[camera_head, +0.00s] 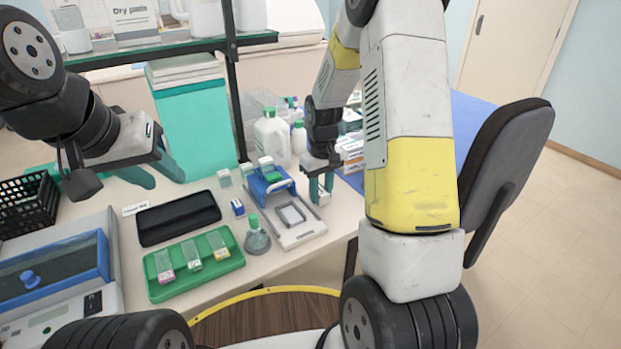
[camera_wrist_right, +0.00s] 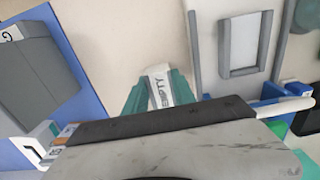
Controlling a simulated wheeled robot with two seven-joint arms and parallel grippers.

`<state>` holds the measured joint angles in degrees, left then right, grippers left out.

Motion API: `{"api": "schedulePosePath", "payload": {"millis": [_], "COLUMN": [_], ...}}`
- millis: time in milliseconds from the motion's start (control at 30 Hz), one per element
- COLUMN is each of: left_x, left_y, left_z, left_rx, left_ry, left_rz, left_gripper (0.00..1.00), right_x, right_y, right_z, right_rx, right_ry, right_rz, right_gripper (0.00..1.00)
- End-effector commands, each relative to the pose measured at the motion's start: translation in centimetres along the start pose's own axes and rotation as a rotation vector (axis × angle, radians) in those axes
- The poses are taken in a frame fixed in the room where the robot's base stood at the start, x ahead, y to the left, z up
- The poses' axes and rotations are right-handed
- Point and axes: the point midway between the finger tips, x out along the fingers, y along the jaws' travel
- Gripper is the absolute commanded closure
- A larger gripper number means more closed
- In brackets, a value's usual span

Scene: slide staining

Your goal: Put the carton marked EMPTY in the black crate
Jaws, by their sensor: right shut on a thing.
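A small white carton (camera_wrist_right: 160,90) is between the green fingers of my right gripper (camera_wrist_right: 158,98) in the right wrist view. Dark lettering on it is partly covered; it seems to end in "PTY". In the head view my right gripper (camera_head: 321,187) points down at the table's right side, shut on the carton (camera_head: 320,197), right of the blue and white device. I cannot tell whether the carton touches the table. The black crate (camera_head: 40,213) stands at the far left edge, partly out of frame. My left gripper (camera_head: 160,174) is open and empty, right of the crate.
A green slide tray (camera_head: 200,284), a black case (camera_head: 178,217), a flask (camera_head: 256,240) and the blue and white device (camera_head: 300,232) lie between right gripper and crate. Bottles (camera_head: 271,138) stand behind. A shelf (camera_head: 170,49) spans the upper left. A chair (camera_head: 500,170) is at right.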

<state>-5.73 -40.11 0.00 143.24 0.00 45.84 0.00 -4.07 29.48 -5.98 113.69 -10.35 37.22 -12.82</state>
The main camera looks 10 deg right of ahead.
Motion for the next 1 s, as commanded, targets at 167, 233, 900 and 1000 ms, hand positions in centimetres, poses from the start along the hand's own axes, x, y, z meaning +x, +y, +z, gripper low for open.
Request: {"api": "schedulePosePath", "payload": {"millis": [167,233,900,1000], "left_x": [0.0,0.0,0.0,0.0], "left_y": [0.0,0.0,0.0,0.0], "left_z": [0.0,0.0,0.0,0.0], "left_rx": [0.0,0.0,0.0,0.0], "left_ry": [0.0,0.0,0.0,0.0], "left_rz": [0.0,0.0,0.0,0.0], "left_gripper": [0.64,0.64,0.64,0.64], "right_x": [0.3,0.3,-5.4,-7.6], "right_y": [0.0,0.0,0.0,0.0], "right_z": [0.0,0.0,-0.1,-0.1], "right_rx": [0.0,0.0,0.0,0.0], "right_ry": [-0.001,-0.001,0.005,0.005], "right_rz": [0.0,0.0,0.001,0.001], "right_gripper": [0.59,0.47,0.47,0.47]}}
